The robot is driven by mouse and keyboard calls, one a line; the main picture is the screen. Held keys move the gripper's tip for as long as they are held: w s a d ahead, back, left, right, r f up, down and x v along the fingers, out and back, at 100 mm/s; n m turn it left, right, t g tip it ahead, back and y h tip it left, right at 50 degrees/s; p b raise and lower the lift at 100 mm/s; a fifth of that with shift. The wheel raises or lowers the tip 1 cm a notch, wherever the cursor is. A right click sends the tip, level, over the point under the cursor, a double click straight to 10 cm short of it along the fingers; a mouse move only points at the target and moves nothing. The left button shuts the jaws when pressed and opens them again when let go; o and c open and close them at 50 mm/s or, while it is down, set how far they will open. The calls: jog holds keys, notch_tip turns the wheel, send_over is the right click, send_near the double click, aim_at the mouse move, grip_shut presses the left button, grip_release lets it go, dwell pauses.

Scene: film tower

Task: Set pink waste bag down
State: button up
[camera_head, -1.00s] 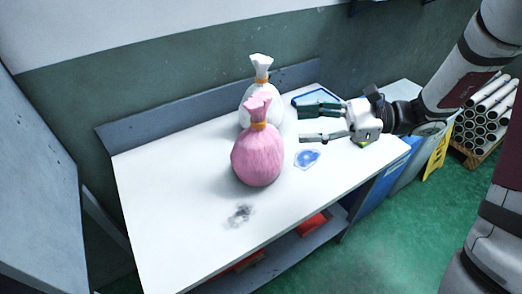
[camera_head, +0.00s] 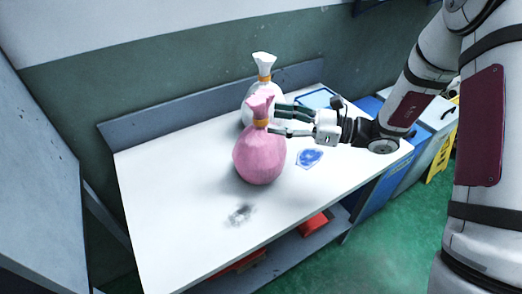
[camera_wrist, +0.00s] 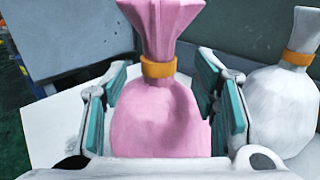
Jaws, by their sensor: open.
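The pink waste bag (camera_head: 259,158) stands upright on the white table (camera_head: 172,220), its neck tied with an orange band. My gripper (camera_head: 272,121) is open at the right of the bag's neck, its fingers pointing left. Whether a finger touches the bag is not clear.
A white bag (camera_head: 250,104) with an orange band stands close behind the pink one, and right of it in the wrist view (camera_wrist: 283,105). A blue patch (camera_head: 310,158) and a dark smudge (camera_head: 241,214) mark the table. The front left tabletop is clear.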

aim_at(261, 118)
jog(key=a, duration=0.3)
jog(key=w+a, duration=0.1)
jog(key=a, duration=0.1)
jog(key=shift+f+p, duration=0.2)
jog(key=shift+p, duration=0.1)
jog(key=shift+s, duration=0.1)
grip_shut()
